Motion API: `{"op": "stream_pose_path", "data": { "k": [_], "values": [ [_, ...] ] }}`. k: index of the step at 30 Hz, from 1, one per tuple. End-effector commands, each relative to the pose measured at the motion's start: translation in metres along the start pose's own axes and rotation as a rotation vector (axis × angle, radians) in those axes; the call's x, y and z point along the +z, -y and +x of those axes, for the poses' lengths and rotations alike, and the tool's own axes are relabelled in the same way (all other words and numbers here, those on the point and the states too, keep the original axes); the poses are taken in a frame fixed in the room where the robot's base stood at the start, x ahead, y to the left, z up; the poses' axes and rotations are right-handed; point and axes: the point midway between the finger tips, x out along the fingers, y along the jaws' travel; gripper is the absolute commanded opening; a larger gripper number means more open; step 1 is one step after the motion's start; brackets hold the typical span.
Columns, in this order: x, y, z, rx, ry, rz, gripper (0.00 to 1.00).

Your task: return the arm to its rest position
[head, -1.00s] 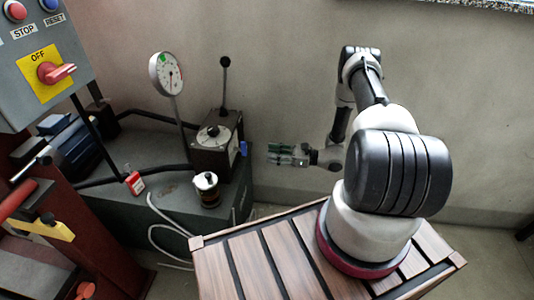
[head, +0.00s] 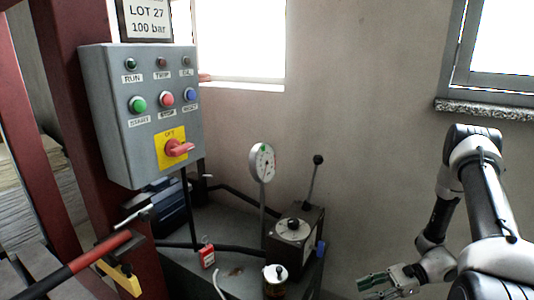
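My arm (head: 487,205) stands at the right edge of the head view, bent, with its upper joint raised and its forearm hanging down. Its lower part and base are outside the frame. My gripper (head: 376,286) is at the bottom, right of centre, pointing left. Its two green-tipped fingers are apart, with nothing seen between them. It is clear of the black lever box (head: 297,238), which stands to its left.
A round gauge (head: 262,162), a red tag (head: 207,256) and a small pot (head: 275,279) are by the lever box. Bare wall (head: 365,130) lies behind.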

Motion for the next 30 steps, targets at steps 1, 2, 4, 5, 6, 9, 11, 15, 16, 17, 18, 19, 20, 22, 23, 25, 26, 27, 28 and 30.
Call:
{"op": "stream_pose_path", "data": {
  "k": [1,2,4,5,6,9,11,15,16,17,18,19,20,22,23,25,26,27,28,30],
  "values": [
    [0.016,-0.005,-0.011,0.053,-0.041,-0.047,0.38],
    [0.025,-0.010,-0.017,0.088,-0.064,-0.074,0.38],
    [0.047,-0.019,-0.034,0.170,-0.128,-0.147,0.38],
    [0.057,-0.024,-0.041,0.207,-0.157,-0.181,0.38],
    [0.070,-0.030,-0.051,0.256,-0.196,-0.228,0.38],
    [0.103,-0.042,-0.076,0.369,-0.298,-0.348,0.38],
    [0.123,-0.049,-0.090,0.431,-0.359,-0.419,0.38],
    [0.167,-0.064,-0.119,0.558,-0.502,-0.584,0.38],
    [0.176,-0.066,-0.125,0.583,-0.533,-0.619,0.38],
    [0.185,-0.069,-0.130,0.606,-0.565,-0.654,0.38],
    [0.197,-0.073,-0.137,0.637,-0.605,-0.700,0.38],
    [0.206,-0.076,-0.142,0.658,-0.636,-0.735,0.38],
    [0.215,-0.079,-0.147,0.678,-0.668,-0.769,0.38],
    [0.235,-0.086,-0.157,0.722,-0.740,-0.849,0.38],
    [0.243,-0.089,-0.161,0.738,-0.771,-0.882,0.38],
    [0.263,-0.096,-0.168,0.770,-0.843,-0.959,0.38],
    [0.271,-0.099,-0.171,0.784,-0.874,-0.991,0.38],
    [0.281,-0.103,-0.174,0.797,-0.914,-1.034,0.38],
    [0.289,-0.107,-0.176,0.805,-0.944,-1.065,0.38],
    [0.306,-0.114,-0.180,0.817,-1.014,-1.139,0.38]
  ]
}}
